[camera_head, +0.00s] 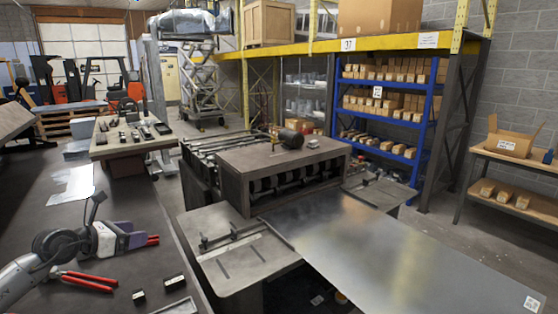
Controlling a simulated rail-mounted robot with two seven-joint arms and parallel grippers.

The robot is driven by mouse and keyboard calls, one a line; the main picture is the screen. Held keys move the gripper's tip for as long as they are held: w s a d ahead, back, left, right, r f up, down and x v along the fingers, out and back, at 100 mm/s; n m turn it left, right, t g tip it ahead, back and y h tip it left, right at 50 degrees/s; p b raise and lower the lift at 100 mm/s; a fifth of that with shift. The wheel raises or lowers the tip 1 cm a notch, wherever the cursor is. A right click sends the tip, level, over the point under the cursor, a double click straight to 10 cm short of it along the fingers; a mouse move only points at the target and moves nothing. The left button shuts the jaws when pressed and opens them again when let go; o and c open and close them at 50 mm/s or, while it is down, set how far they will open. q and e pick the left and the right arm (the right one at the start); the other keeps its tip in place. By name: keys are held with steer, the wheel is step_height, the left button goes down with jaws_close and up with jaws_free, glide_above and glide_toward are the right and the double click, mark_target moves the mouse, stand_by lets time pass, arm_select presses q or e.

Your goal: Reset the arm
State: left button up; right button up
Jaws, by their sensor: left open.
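My left arm comes in from the lower left. Its gripper (136,240) is over the dark workbench (190,250) at the left, open, with nothing seen between its fingers. Red handles show right at its fingertips; I cannot tell whether they touch. A red-handled hand tool (88,281) lies on the bench just below the gripper in the picture. My right gripper is not in view.
A forming machine (270,165) stands in the middle, with a large sheet of metal (370,245) in front. Small dark blocks (174,282) lie on the bench. A side table (110,150) holds small parts. A blue shelf (428,120) and a right table (470,165) hold boxes.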

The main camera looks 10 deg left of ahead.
arm_select(q)
steer(key=s+d+r+n+t+y, duration=0.3)
steer(key=r+n+t+y, duration=0.25)
steer(key=r+n, duration=0.55)
steer(key=s+d+r+n+t+y, duration=0.25)
steer(key=r+n+t+y, duration=0.35)
steer(key=r+n, duration=0.5)
steer(key=s+d+f+n+g+h, duration=0.2)
steer(key=s+d+f+n+g, duration=0.3)
steer(key=f, duration=0.6)
steer(key=s+d+f+n+g+h, duration=0.1)
steer(key=s+d+f+n+g, duration=0.25)
steer(key=d+f, duration=0.6)
steer(key=s+d+f+n+g+h, duration=0.25)
steer(key=s+f+n+g, duration=0.2)
steer(key=f, duration=0.95)
steer(key=s+d+f+n+g+h, duration=0.1)
steer(key=s+d+f+g, duration=0.25)
steer(key=s+f, duration=0.8)
steer(key=s+d+f+n+g+h, duration=0.1)
steer(key=s+d+f+n+g, duration=0.2)
steer(key=s+f, duration=0.85)
step_height(320, 180, up, 38)
steer(key=m+g+p, duration=0.1)
steer(key=p, duration=3.7)
steer(key=shift+s+r, duration=0.2)
steer(key=shift+s, duration=0.2)
